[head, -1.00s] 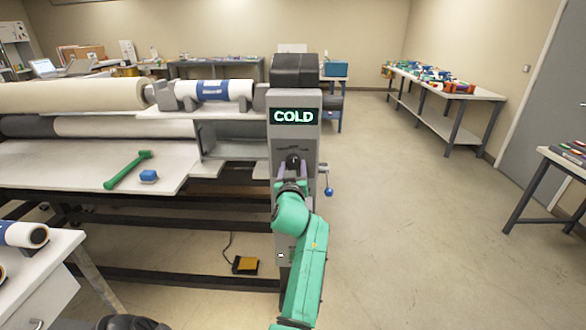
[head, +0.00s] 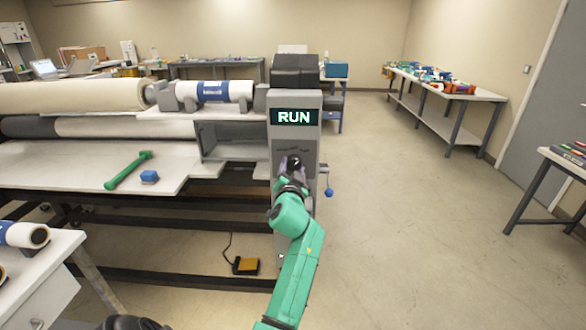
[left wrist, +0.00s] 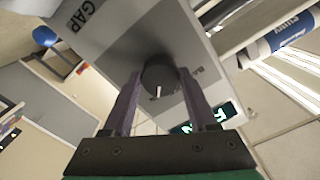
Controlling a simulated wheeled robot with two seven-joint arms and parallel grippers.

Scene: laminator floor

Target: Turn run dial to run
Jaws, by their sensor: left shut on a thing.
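The run dial is a black round knob (left wrist: 159,76) with a white pointer line, on the front of the grey control post (head: 284,138). My left gripper (left wrist: 156,88) has its two purple fingers on either side of the knob and is shut on it. In the head view the left gripper (head: 291,170) is at the post, and the dial is partly hidden behind it. My right gripper is not in view.
A lever with a blue ball (head: 328,192) sticks out at the post's right side. The laminator bed (head: 80,165) with a green tool (head: 128,170) and a blue block (head: 149,176) lies to the left. A yellow pedal (head: 246,265) is on the floor.

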